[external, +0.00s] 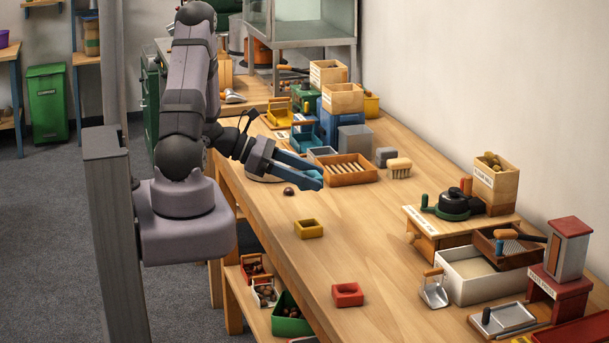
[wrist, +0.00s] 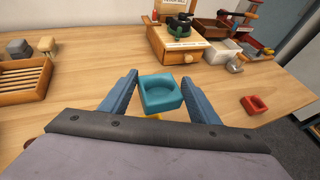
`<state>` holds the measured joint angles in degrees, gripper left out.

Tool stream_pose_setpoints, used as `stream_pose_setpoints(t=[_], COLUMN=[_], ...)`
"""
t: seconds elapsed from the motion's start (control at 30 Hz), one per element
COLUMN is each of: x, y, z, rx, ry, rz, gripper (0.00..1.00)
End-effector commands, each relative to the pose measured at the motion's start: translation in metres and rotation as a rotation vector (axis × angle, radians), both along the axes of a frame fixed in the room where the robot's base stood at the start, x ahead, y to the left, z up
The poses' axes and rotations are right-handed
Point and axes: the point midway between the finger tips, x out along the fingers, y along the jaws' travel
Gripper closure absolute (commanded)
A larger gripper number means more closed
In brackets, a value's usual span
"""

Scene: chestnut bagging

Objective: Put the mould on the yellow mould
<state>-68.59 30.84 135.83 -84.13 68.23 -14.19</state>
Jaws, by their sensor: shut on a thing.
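My gripper (external: 312,176) is shut on a teal-blue square mould with a round hollow. The mould (wrist: 161,92) sits between the blue fingers in the wrist view, hollow facing up and roughly level. In the external view the fingers mostly hide it, and it is held above the table. The yellow mould (external: 308,229) stands on the table, lower in the picture than my gripper. In the wrist view only a sliver of yellow (wrist: 157,117) shows, just below the held mould. A red mould (external: 347,294) stands on the table nearer the camera and shows right in the wrist view (wrist: 254,104).
A dark chestnut (external: 288,191) lies on the table left of the fingertips. A slatted wooden tray (external: 347,178) and a brush (external: 399,168) stand behind. A wooden stand (external: 433,236), white box and metal scoop (external: 434,291) line the right. Table around the yellow mould is clear.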

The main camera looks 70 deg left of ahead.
Motion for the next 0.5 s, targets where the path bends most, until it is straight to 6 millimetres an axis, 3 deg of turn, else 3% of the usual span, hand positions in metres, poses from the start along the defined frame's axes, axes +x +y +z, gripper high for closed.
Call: stream_pose_setpoints(t=[0.3, 0.5], x=[0.000, 0.000], y=[-0.001, 0.000], z=[-0.040, -0.054], rx=[-0.004, -0.002], ry=[0.001, 0.000], rz=[0.001, 0.002], gripper=[0.68, 0.68])
